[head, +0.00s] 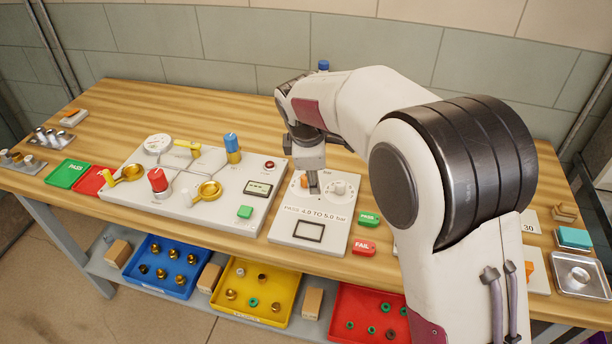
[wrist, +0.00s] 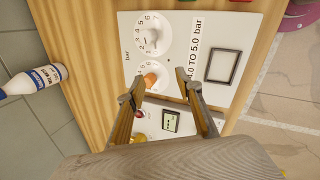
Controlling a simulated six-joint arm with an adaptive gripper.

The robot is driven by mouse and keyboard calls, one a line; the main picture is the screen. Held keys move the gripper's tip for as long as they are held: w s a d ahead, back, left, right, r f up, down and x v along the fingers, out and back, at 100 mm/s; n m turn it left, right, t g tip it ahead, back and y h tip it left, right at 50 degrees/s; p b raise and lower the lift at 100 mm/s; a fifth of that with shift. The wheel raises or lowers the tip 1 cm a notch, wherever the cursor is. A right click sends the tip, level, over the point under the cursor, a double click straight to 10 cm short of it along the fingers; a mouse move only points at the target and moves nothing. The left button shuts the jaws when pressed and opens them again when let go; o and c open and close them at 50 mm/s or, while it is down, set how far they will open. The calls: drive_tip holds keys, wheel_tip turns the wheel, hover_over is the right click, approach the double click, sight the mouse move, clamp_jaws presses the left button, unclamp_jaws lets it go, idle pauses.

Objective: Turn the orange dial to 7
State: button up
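The orange dial (head: 304,181) sits on a white panel (head: 296,229), partly hidden behind my gripper (head: 313,186) in the head view. In the wrist view the orange dial (wrist: 150,80) shows just beyond my fingertips (wrist: 160,79), with a printed number ring around it. The fingers are apart, and the dial appears between them, nearer the left finger. I cannot tell whether they touch it. The dial's pointer and setting are not readable. A white dial (wrist: 151,40) with its own number ring is beside it on the same panel.
A larger panel with valves and a red knob (head: 158,181) stands to the left. Green PASS (head: 369,219) and red FAIL (head: 363,247) blocks lie just right of the dial panel. A white bottle (wrist: 35,80) shows in the wrist view. Coloured trays are below the bench.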

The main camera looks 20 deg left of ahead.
sight(306, 179)
drive_tip(key=m, duration=0.5)
drive_tip(key=w+a+r+m+y, duration=0.1)
drive_tip(key=m, duration=0.4)
drive_tip(key=w+a+m, duration=0.1)
drive_tip(key=m, duration=0.5)
drive_tip(key=shift+r+y, duration=0.3)
drive_tip(key=shift+y, duration=0.1)
drive_tip(key=shift+f, duration=0.1)
drive_tip(key=shift+x, duration=3.85)
clamp_jaws()
